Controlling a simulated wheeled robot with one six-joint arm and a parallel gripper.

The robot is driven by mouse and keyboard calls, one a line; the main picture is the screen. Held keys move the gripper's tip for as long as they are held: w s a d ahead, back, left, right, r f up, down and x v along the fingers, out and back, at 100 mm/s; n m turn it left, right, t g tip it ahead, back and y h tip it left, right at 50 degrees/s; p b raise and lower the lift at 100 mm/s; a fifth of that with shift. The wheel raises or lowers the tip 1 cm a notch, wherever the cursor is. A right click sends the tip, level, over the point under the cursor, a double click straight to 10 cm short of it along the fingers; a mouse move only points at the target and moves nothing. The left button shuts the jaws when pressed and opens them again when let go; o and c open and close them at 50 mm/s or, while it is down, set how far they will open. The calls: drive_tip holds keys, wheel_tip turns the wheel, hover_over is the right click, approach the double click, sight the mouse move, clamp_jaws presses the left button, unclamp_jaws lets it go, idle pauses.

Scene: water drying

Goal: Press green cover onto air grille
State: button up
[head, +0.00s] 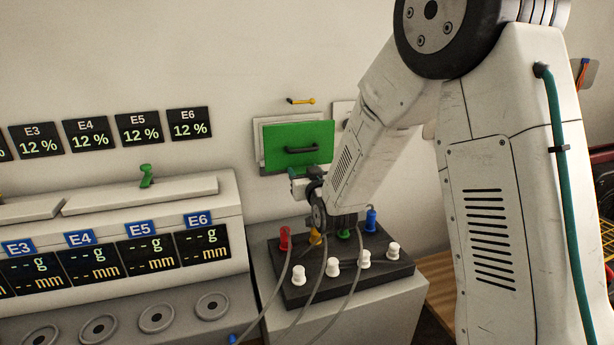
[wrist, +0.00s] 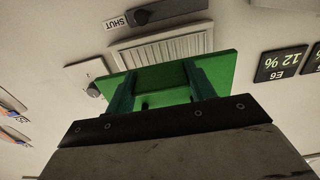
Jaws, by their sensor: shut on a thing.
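The green cover (head: 286,134) is a flat plate with a dark handle, in front of the pale air grille (head: 258,142) on the wall. The grille's left and top edges show past it, so the cover sits offset to the right and slightly low. In the wrist view the cover (wrist: 165,77) is foreshortened, with the slatted grille (wrist: 165,47) visible beyond it. My gripper (head: 305,181) is just below the cover; its two fingers (wrist: 160,85) reach the cover and are shut on it. The exact grip on the handle and any contact with the grille are unclear.
A dark box with coloured and white knobs (head: 340,262) stands below, with cables across it. A console with displays (head: 120,250) stands at left. A yellow latch (head: 301,100) is above the grille; a SHUT label (wrist: 115,22) shows in the wrist view.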

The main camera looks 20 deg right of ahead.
drive_tip(key=w, duration=0.8)
drive_tip(key=shift+w+f, duration=0.3)
drive_tip(key=shift+w, duration=0.1)
drive_tip(key=shift+w+f, duration=0.1)
drive_tip(key=shift+f, duration=0.05)
idle(1.1)
drive_tip(key=o, duration=1.2)
